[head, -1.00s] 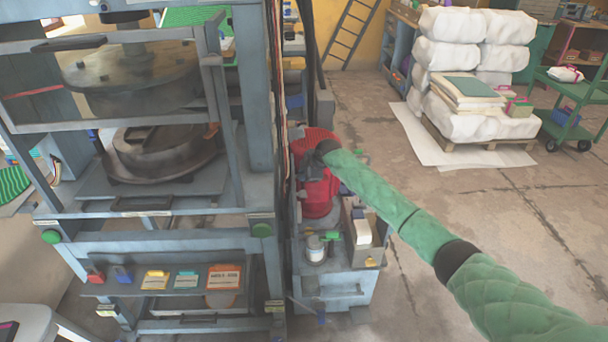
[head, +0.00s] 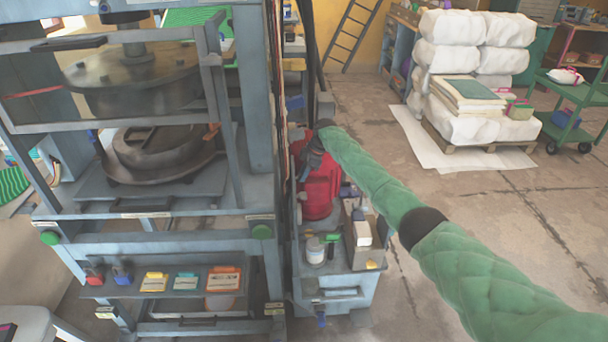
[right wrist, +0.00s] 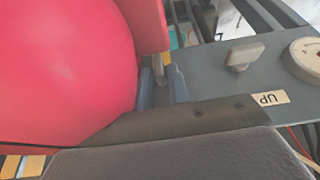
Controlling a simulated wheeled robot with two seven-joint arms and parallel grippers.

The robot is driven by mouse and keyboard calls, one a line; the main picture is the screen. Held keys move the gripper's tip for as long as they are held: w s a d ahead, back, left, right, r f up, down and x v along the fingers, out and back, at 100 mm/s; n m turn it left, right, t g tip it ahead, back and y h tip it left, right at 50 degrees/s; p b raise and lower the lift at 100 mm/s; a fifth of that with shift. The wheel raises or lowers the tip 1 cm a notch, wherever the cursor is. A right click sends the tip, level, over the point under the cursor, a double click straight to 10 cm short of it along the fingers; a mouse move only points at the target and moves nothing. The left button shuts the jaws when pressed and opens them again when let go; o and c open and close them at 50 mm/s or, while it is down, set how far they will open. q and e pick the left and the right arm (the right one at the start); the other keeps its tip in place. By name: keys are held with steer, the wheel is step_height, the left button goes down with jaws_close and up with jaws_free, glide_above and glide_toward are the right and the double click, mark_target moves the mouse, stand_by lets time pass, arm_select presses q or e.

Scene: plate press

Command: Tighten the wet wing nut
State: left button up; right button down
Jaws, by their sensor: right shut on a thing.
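My right gripper (head: 306,168) reaches in beside the red rounded housing (head: 323,190) on the pump unit to the right of the press. In the right wrist view the red housing (right wrist: 65,70) fills the left side. There the two blue-grey fingers (right wrist: 162,88) are closed around a small grey piece (right wrist: 161,70), which looks like a wing nut but is mostly hidden. Another grey wing-shaped nut (right wrist: 245,55) stands on the grey plate (right wrist: 215,85), apart from the fingers. I cannot see wetness on either. My left gripper is not in view.
The press frame (head: 258,100) stands close on the left of my right arm. A white jar (head: 315,250) stands on the pump unit below the gripper. Open floor (head: 480,220) lies right.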

steer(key=c, duration=1.5)
jaws_free()
